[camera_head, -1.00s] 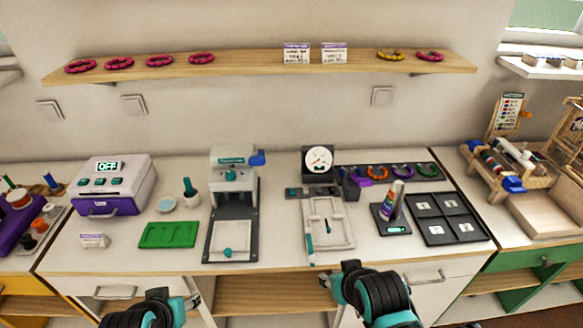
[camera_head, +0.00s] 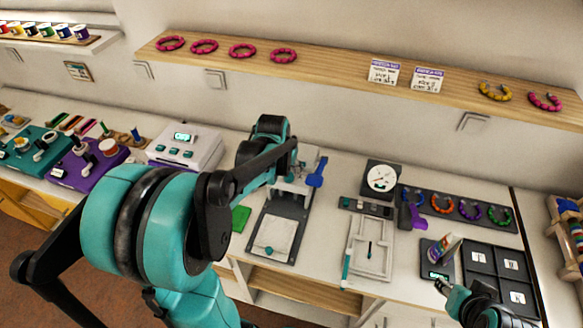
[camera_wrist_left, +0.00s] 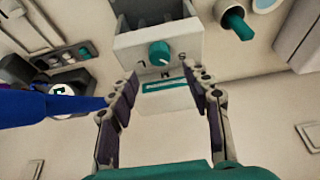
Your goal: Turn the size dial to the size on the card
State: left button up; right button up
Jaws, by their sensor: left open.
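The size dial, a teal knob (camera_wrist_left: 159,53), sits on the pale face of the press, with small letters around it in the left wrist view. I cannot tell which letter it points to. In the head view, the press (camera_head: 289,188) is partly hidden behind my left arm. My left gripper (camera_wrist_left: 160,92) is open and empty, its fingers spread on either side of the dial's line and short of it. Two white cards with purple tops, one (camera_head: 384,71) and another (camera_head: 428,79), stand on the shelf; their writing is too small to read. My right gripper (camera_head: 442,286) is at the lower right.
A blue lever (camera_head: 317,172) sticks out on the press's right; it shows large at left in the wrist view (camera_wrist_left: 45,107). A round gauge (camera_head: 382,179), a white tray (camera_head: 370,250) and a glue bottle (camera_head: 445,248) stand right of it.

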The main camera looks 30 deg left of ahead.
aim_at(289, 175)
pick_arm(q)
jog(key=b+x, duration=0.1)
jog(key=x, duration=0.5)
jog(key=shift+b, duration=0.4)
grip_shut()
